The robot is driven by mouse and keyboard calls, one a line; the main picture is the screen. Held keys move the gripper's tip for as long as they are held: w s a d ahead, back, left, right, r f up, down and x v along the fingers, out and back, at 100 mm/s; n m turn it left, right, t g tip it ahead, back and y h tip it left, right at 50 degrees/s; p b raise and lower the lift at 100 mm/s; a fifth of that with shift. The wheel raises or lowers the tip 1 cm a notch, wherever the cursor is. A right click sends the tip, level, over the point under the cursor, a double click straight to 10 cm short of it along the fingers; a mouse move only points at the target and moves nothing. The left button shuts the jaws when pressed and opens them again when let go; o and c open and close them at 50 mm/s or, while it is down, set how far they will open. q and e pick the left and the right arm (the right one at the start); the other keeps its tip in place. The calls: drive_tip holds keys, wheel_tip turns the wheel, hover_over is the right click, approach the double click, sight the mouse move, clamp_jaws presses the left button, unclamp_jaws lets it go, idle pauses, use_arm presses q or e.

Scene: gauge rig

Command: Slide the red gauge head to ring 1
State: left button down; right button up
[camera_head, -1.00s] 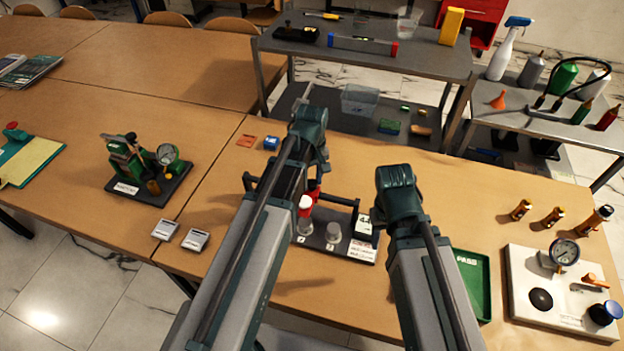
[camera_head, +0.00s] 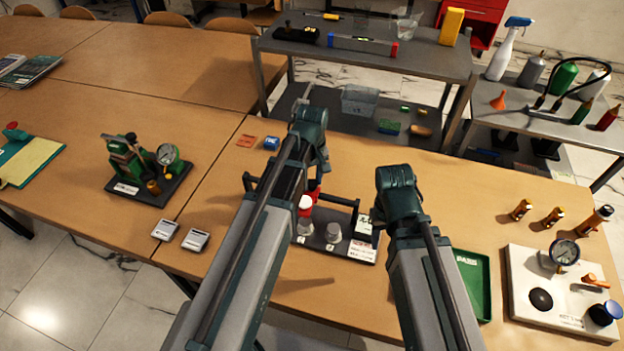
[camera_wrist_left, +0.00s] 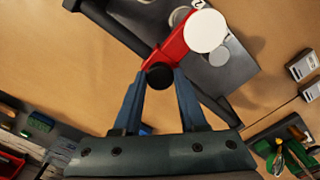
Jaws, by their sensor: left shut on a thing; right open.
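The red gauge head (camera_head: 305,209) with its white round face sits on a dark rig (camera_head: 320,241) between two end posts with a rail. It also shows in the left wrist view (camera_wrist_left: 175,44). My left gripper (camera_wrist_left: 160,82) is shut on the black round knob (camera_wrist_left: 160,75) at the near end of the head. Two grey cylinders (camera_head: 333,233) stand on the rig base in front, with small labels too small to read surely. The head is above the left one. My right gripper (camera_head: 420,217) is to the right of the rig, open, its fingers mostly hidden.
A green tray (camera_head: 483,290) and a white plate with a gauge (camera_head: 530,265) are at the right. A green gauge stand (camera_head: 150,185) and two small grey blocks (camera_head: 195,239) are at the left. A grey shelf (camera_head: 365,55) stands behind.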

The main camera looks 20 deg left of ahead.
use_arm(q)
drive_tip(key=a, duration=0.9)
drive_tip(key=shift+w, duration=0.15)
drive_tip(key=shift+c, duration=2.2)
unclamp_jaws()
drive_tip(key=shift+r, duration=0.1)
wheel_tip(320, 180, up, 14)
drive_tip(key=p, duration=1.3)
drive_tip(key=shift+p, duration=0.4)
